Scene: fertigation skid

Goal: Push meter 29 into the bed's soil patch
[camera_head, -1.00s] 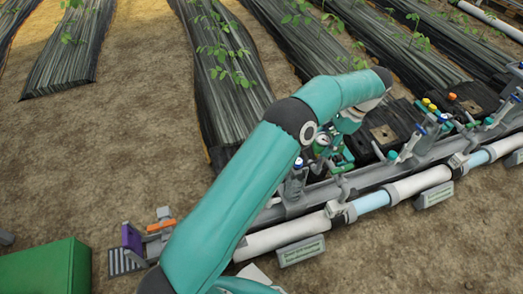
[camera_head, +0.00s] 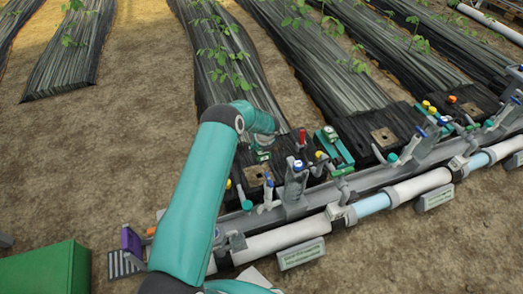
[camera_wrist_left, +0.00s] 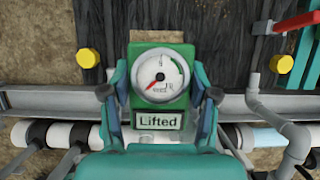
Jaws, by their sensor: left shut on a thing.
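My left gripper (camera_wrist_left: 160,92) is shut on a green meter with a round white dial (camera_wrist_left: 160,75) and a label reading "Lifted". A finger is on each side of the meter. No number 29 can be read on it. In the head view my left gripper (camera_head: 262,154) hangs just behind and above a brown square soil patch (camera_head: 255,176) in the near end of a black-covered bed (camera_head: 232,70). The meter's lower end is hidden, so I cannot tell if it touches the soil. My right gripper is out of view.
A green stand (camera_head: 334,148) is right of the gripper. A second soil patch (camera_head: 384,137) lies farther right. A grey rail with valves and a white pipe (camera_head: 285,236) runs along the front. Yellow caps (camera_wrist_left: 84,58) flank the meter. A green box (camera_head: 45,273) stands front left.

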